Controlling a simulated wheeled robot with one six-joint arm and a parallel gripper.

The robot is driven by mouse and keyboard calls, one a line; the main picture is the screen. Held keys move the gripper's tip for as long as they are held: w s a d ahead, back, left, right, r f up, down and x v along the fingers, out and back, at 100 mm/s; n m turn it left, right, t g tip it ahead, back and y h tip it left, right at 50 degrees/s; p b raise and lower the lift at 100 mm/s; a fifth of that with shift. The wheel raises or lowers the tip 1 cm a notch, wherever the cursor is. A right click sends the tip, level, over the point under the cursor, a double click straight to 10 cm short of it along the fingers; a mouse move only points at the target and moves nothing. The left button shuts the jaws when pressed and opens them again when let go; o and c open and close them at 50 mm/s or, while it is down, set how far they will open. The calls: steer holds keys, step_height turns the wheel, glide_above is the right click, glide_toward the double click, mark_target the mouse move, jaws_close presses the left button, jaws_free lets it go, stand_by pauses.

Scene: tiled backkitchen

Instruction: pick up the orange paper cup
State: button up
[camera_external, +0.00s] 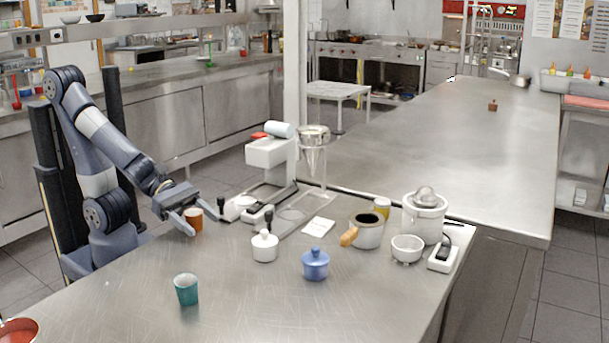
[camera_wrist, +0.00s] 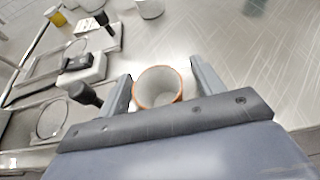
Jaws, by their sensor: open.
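The orange paper cup (camera_external: 196,222) stands upright on the steel counter in the external view, partly hidden behind my gripper (camera_external: 203,220). In the wrist view the cup (camera_wrist: 158,88) shows its pale inside and orange rim. It sits between the two fingers of my gripper (camera_wrist: 160,80), which is open. A gap shows between the cup and the right finger; the left finger is very close to the rim, and I cannot tell whether they touch.
A teal cup (camera_external: 186,289) stands nearer the front. A white lidded pot (camera_external: 265,246), a blue lidded pot (camera_external: 316,264) and a white machine with a dark-handled part (camera_external: 262,213) stand to the right. The counter's front middle is clear.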

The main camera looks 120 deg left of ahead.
mark_target(200, 223)
steer(key=shift+w, duration=0.25)
steer(key=shift+c, duration=0.5)
steer(key=c, duration=1)
step_height(200, 223, up, 10)
steer(key=p, duration=0.8)
